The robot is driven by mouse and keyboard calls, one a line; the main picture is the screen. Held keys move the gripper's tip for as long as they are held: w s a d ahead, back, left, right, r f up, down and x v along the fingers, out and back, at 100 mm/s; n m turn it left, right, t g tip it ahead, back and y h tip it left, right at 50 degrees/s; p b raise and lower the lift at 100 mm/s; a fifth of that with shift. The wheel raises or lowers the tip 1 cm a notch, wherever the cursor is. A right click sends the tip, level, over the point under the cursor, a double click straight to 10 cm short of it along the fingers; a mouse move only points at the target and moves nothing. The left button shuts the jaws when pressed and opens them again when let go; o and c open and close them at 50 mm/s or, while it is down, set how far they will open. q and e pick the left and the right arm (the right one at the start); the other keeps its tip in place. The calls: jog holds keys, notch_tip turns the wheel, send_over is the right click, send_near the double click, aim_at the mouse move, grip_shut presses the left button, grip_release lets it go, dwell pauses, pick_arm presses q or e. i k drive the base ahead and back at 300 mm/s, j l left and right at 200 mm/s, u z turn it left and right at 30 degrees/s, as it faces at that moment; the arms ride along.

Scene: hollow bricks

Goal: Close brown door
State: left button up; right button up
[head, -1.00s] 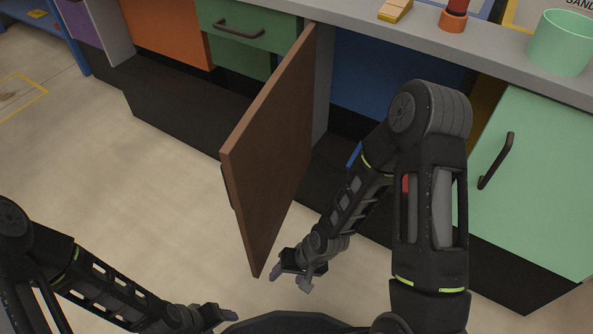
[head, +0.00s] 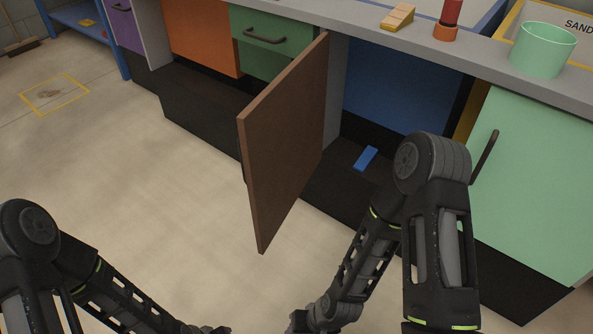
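The brown door (head: 288,140) stands wide open, swung out from the counter front toward me. Its hinge side is at the cabinet divider, and its free edge points at the floor area in front of me. The open cabinet to its right shows a blue back. My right gripper (head: 304,326) is low at the bottom edge of the view, below the door and apart from it; its fingers are mostly cut off. My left gripper (head: 208,330) is at the bottom edge, left of the right one, also mostly cut off and apart from the door.
A blue block (head: 366,158) lies on the cabinet floor. A light green door (head: 535,185) with a dark handle is at right. A green drawer (head: 268,38) is left of the brown door. A green bucket (head: 542,50) stands on the counter. The floor at left is clear.

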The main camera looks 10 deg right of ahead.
aim_at(280, 141)
jog(key=k+z, duration=0.3)
jog(key=z, duration=1.4)
jog(key=j, duration=0.85)
jog(key=k+j, duration=0.1)
jog(key=j, duration=1.55)
jog(key=i, duration=0.45)
jog(key=k+l, duration=0.1)
jog(key=k, duration=0.2)
jog(key=k+l, duration=0.1)
jog(key=l, duration=0.25)
jog(key=k+l+u, duration=0.1)
jog(key=l, duration=0.25)
